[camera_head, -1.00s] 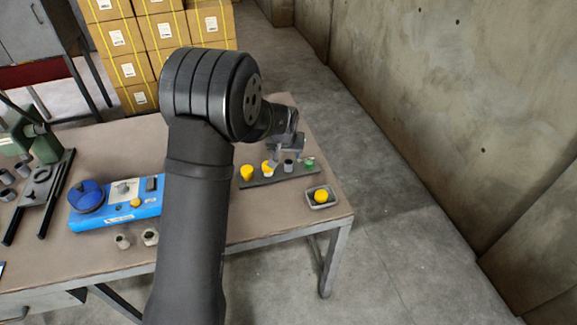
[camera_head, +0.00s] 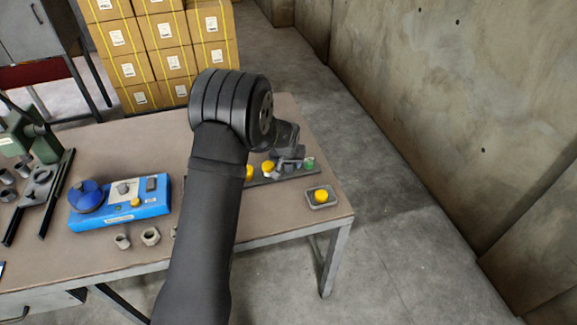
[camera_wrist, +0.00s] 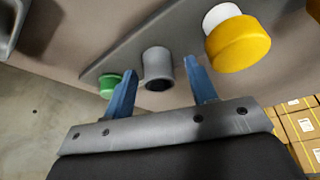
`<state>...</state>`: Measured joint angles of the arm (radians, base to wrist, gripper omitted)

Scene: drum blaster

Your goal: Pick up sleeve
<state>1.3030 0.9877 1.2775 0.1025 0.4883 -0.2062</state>
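The sleeve (camera_wrist: 157,68) is a short grey hollow cylinder standing on a dark grey strip (camera_wrist: 110,68). In the wrist view it lies between the two blue fingers of my gripper (camera_wrist: 161,72). The fingers are open, with a visible gap on each side of the sleeve. In the head view my gripper (camera_head: 290,158) is low over the strip and largely hides the sleeve.
A yellow-capped part (camera_wrist: 237,43) and a green-capped part (camera_wrist: 110,83) flank the sleeve on the strip. A small grey tray (camera_head: 333,203) with a yellow piece sits near the table's right edge. A blue device (camera_head: 150,209) and loose nuts (camera_head: 150,236) lie left of my arm.

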